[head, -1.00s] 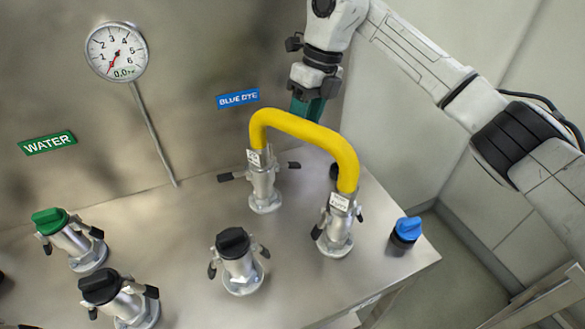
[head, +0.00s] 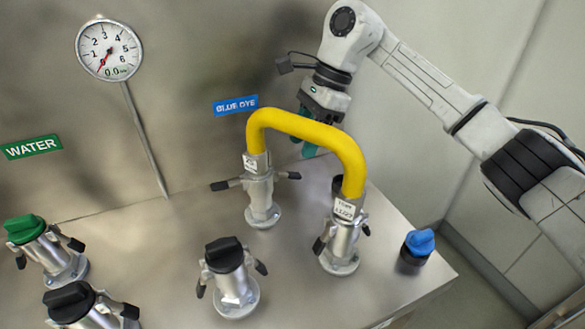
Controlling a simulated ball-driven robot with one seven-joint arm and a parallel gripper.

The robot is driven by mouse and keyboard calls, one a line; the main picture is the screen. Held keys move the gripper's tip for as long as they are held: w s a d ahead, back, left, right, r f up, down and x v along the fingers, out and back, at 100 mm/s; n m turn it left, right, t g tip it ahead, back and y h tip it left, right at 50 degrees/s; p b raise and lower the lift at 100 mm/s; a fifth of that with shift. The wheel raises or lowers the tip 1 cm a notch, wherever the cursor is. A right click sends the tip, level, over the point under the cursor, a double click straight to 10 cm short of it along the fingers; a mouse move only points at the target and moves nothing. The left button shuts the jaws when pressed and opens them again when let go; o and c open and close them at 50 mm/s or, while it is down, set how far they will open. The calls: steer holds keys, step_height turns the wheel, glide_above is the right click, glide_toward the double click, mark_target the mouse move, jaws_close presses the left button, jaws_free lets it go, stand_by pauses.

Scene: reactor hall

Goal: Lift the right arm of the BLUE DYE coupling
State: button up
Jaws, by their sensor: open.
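The BLUE DYE coupling (head: 260,192) stands upright under the blue label (head: 235,105), with one end of the yellow hose (head: 305,128) seated in its top. Its right arm (head: 288,175) has a dark grip and sticks out roughly level. Its left arm (head: 226,185) also sticks out sideways. My gripper (head: 309,148) is above and to the right of the right arm in the picture, apart from it. Its teal fingers are open, partly hidden behind the yellow hose. I cannot see anything between them.
The hose's other end sits in a second coupling (head: 341,245) with a white tag. A black-capped coupling (head: 230,280) stands in front. A blue cap (head: 419,242) lies near the bench's right edge. Green-capped WATER coupling (head: 50,250) is at left. A gauge (head: 109,50) is on the wall.

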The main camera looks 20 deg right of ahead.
mark_target(290, 173)
steer(key=x, duration=0.7)
steer(key=shift+f, duration=0.15)
jaws_close()
